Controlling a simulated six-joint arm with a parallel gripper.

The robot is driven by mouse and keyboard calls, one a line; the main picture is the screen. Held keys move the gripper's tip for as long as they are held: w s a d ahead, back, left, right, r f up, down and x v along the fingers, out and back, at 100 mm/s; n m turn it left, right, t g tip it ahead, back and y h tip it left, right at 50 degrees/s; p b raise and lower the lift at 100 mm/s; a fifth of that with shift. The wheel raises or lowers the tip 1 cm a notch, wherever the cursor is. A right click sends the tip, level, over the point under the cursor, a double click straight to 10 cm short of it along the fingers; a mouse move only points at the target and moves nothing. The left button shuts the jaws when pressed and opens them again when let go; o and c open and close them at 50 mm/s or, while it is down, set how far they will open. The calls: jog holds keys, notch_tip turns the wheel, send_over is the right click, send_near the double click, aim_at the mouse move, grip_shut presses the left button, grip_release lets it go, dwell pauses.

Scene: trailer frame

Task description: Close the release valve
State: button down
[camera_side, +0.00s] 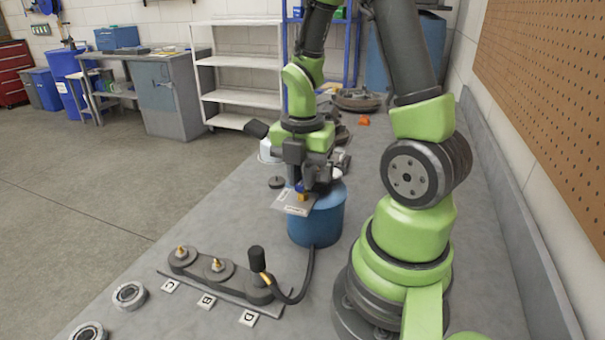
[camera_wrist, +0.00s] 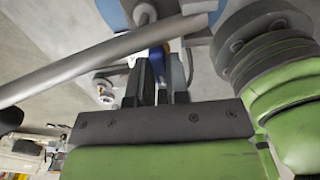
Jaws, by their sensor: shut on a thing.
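A blue tank (camera_side: 316,225) stands on the grey bench. A small blue and yellow valve part (camera_side: 301,192) shows at its top, beside a grey plate with white labels (camera_side: 293,204). My gripper (camera_side: 308,182) points down over the tank top, with its fingers at the valve. In the wrist view, my gripper (camera_wrist: 158,78) has its dark fingers close around a blue piece (camera_wrist: 156,60), which looks like the valve handle. The fingers are shut on it. The fingers hide much of the valve, and I cannot tell the handle's exact angle.
A black hose (camera_side: 307,275) runs from the tank to a black plug (camera_side: 257,260) at the labelled fitting strip (camera_side: 220,272). A grey rod (camera_wrist: 80,72) crosses the wrist view. Round grey rings (camera_side: 129,295) lie front left. The bench left of the tank is mostly clear.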

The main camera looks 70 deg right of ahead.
aim_at(301, 181)
jog(key=c, duration=1.1)
grip_release()
notch_tip(301, 181, up, 10)
jog(key=s+a+r+m+t+y, duration=0.1)
jog(key=s+a+r+m+t, duration=0.1)
jog(key=a+m, duration=0.4)
jog(key=s+a+r+m+t+y, duration=0.1)
jog(key=a+r+m+t, duration=0.4)
jog(key=m, duration=1.1)
jog(key=shift+s+a, duration=0.45)
jog(key=shift+a, duration=0.55)
